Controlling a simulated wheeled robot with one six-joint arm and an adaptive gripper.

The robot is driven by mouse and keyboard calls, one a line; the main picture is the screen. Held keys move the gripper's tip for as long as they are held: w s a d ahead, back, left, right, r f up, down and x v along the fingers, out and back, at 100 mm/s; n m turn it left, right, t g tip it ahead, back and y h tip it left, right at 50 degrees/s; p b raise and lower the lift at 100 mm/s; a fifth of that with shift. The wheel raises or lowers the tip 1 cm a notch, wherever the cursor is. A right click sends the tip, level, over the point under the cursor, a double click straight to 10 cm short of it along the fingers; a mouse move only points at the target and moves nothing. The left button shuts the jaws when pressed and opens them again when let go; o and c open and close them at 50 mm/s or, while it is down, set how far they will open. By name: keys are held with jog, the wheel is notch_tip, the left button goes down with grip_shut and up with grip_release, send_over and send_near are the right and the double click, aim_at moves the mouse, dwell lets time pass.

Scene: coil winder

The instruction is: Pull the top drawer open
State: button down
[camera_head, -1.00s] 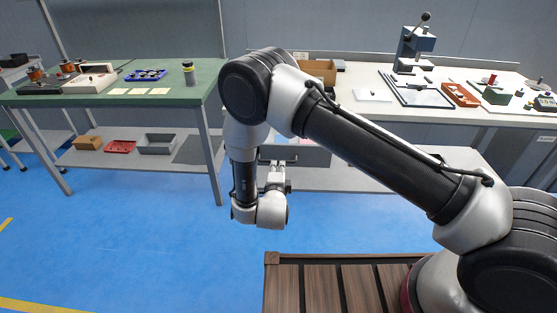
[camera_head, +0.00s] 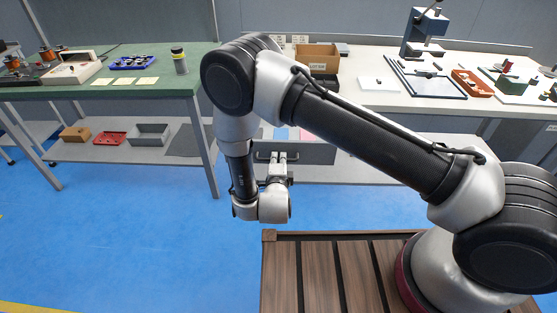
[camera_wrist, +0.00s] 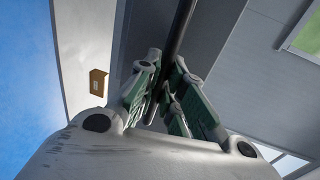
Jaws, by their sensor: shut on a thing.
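The grey drawer (camera_head: 318,154) is under the white workbench, and its front stands out from the bench. Pink and light blue contents show above its front edge, so it is at least partly open. My gripper (camera_head: 276,158) is at the drawer's left part, by its dark bar handle (camera_head: 262,156). In the wrist view, my gripper (camera_wrist: 168,92) has its green-padded fingers shut on the dark handle (camera_wrist: 183,30), with the grey drawer front beside it. My arm hides part of the drawer in the head view.
A green table (camera_head: 190,82) with a lower shelf stands at the left. The white workbench (camera_head: 365,98) carries a cardboard box (camera_head: 317,57), a blue press (camera_head: 425,30) and trays. Blue floor (camera_head: 150,230) is clear before the green table.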

jog(key=shift+f+v, duration=0.2)
jog(key=shift+v, duration=0.75)
jog(key=shift+f+v, duration=0.2)
jog(key=shift+v, duration=0.8)
jog(key=shift+f+v, duration=0.2)
jog(key=shift+v, duration=0.75)
jog(key=c, duration=1.8)
grip_release()
jog(key=shift+f, duration=0.1)
